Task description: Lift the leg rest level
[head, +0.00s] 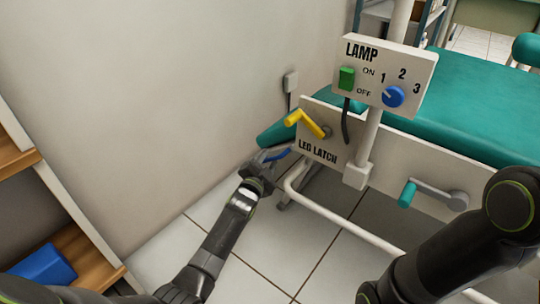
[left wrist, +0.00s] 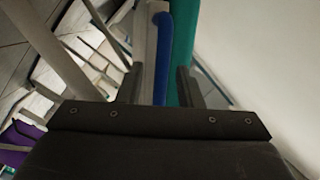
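The teal leg rest (head: 279,131) hangs off the left end of the dental chair and slopes down to the left. A blue bar (head: 281,154) runs along its lower side. My left gripper (head: 264,162) is at the low end of the leg rest. In the left wrist view its two fingers (left wrist: 160,88) stand apart, with the blue bar (left wrist: 162,55) and the teal edge (left wrist: 185,45) in the span between them. Whether they touch is not clear. The yellow leg latch handle (head: 307,123) sits on a white panel marked LEG LATCH. My right gripper is not in view.
A lamp box (head: 383,78) with a green switch and blue knob stands on a post. A teal-gripped crank (head: 432,195) and a white frame rail (head: 340,232) are lower right. A wall rises behind the leg rest. A wooden shelf (head: 90,262) is at left.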

